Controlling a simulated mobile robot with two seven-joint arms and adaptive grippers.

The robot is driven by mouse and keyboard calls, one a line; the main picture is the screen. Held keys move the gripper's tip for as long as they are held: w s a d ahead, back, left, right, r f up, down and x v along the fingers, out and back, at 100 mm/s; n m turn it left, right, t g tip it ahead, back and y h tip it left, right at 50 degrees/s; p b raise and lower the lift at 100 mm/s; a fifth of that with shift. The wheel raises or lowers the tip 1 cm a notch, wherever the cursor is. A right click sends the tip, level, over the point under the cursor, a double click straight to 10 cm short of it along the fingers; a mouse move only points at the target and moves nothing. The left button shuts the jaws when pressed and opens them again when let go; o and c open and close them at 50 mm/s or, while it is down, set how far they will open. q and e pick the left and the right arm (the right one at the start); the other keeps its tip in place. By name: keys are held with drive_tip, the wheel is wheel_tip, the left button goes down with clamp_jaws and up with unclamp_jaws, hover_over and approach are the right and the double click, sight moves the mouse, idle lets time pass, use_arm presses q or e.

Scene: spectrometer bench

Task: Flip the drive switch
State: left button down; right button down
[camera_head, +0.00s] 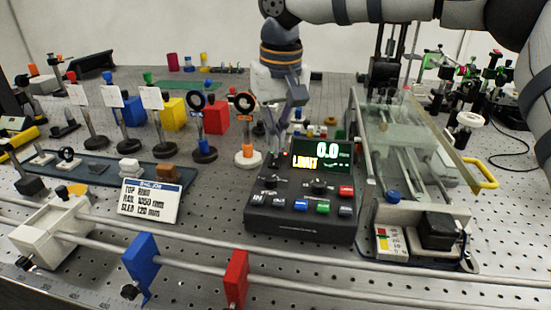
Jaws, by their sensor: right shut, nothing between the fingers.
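A dark control box (300,226) stands at the middle of the bench. Its lit display (320,153) reads 0.0, with LIMIT below in yellow. Dark knobs, coloured buttons and a small red light show on its sloped face. I cannot make out which control is the drive switch; it may be hidden by my right gripper. My right gripper (274,154) comes down from above with its fingers shut and empty. The fingertips are at the box's rear left corner, left of the display. I cannot tell whether they touch it. My left gripper is not in view.
A glass-covered stage (402,135) stands close to the right of the box. A white placard (151,200) and several optic posts (204,150) stand to the left. A rail with a blue plate (140,266) and a red plate (236,279) runs across the front.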

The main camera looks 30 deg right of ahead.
sight(276, 157)
drive_tip(key=shift+r, duration=2.45)
